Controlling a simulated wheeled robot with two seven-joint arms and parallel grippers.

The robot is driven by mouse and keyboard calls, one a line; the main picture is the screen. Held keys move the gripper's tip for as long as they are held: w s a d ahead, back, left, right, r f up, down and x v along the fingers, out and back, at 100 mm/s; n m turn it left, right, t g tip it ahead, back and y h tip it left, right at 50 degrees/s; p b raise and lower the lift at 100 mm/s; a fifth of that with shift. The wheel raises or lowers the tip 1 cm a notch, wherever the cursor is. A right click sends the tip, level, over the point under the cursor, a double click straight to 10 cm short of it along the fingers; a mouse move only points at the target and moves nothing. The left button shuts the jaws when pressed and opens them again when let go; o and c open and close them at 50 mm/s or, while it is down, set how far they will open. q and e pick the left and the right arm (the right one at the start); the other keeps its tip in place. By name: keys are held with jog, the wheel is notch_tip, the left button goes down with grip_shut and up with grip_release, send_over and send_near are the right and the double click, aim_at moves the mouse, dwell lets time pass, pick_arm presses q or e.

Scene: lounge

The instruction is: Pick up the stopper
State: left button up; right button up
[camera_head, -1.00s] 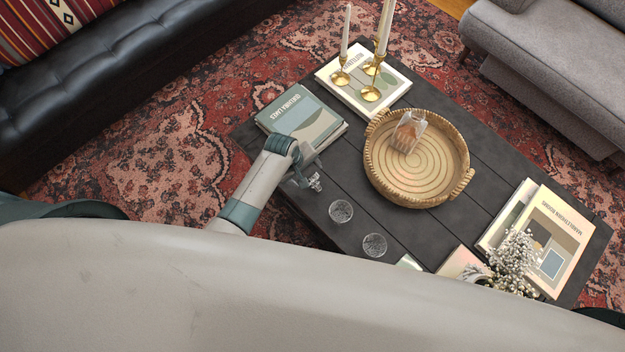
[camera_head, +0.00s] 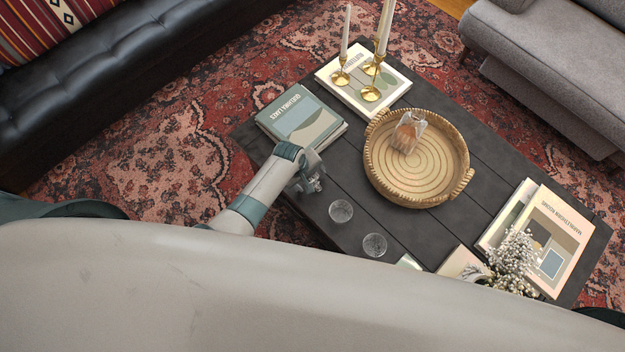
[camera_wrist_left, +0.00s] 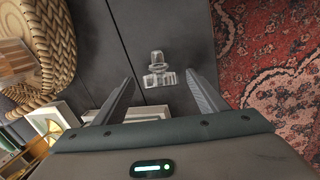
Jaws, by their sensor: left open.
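The clear glass stopper (camera_wrist_left: 157,72) is on the dark coffee table near its edge. In the wrist view it appears between my left gripper's (camera_wrist_left: 160,80) two open fingers, close to the tips. I cannot tell how far below the fingertips it is. In the head view my left gripper (camera_head: 307,178) is over the table's near left edge, and the stopper (camera_head: 315,184) shows small beside it, partly hidden. My right gripper is not in view.
A round woven tray (camera_head: 417,190) holds a glass decanter (camera_head: 408,134) with amber liquid. Two glasses (camera_head: 341,211) (camera_head: 375,245) stand near the table's front edge. Bare table surrounds the stopper.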

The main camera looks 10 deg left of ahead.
aim_at(310, 178)
pick_arm(q)
jog(key=shift+f, duration=0.1)
dwell(0.4)
jog(key=c, duration=1.2)
jog(key=shift+o, duration=0.2)
notch_tip(310, 178, up, 10)
jog(key=shift+f, duration=0.1)
